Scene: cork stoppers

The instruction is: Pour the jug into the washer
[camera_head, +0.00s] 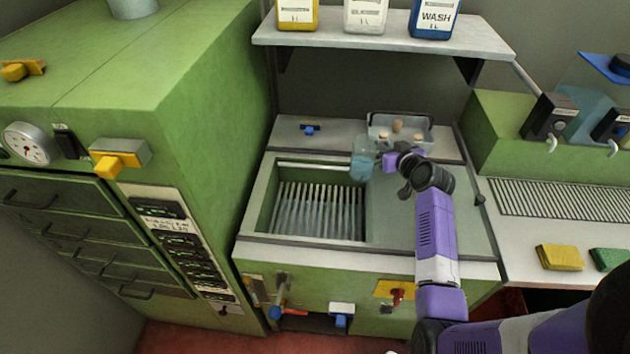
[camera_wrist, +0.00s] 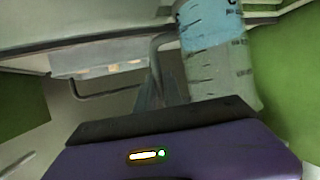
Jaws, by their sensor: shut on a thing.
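The jug (camera_head: 364,160) is clear with pale blue liquid in it. In the head view it is held over the right edge of the washer's open basin and looks roughly upright. My gripper (camera_head: 382,160) is shut on it from the right. In the wrist view the jug (camera_wrist: 215,62) shows graduation marks and blue liquid, partly cut off by the frame and by my gripper's body. The washer (camera_head: 259,200) is a green and grey unit, its basin open on the left with a slatted floor. Whether the jug touches the rim cannot be told.
A clear tray (camera_head: 427,138) with several corks stands behind the jug. A shelf (camera_head: 380,36) with yellow, white and blue bottles hangs above. A tall green cabinet (camera_head: 200,110) borders the washer on the left. Yellow (camera_head: 560,257) and green sponges lie on the right counter.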

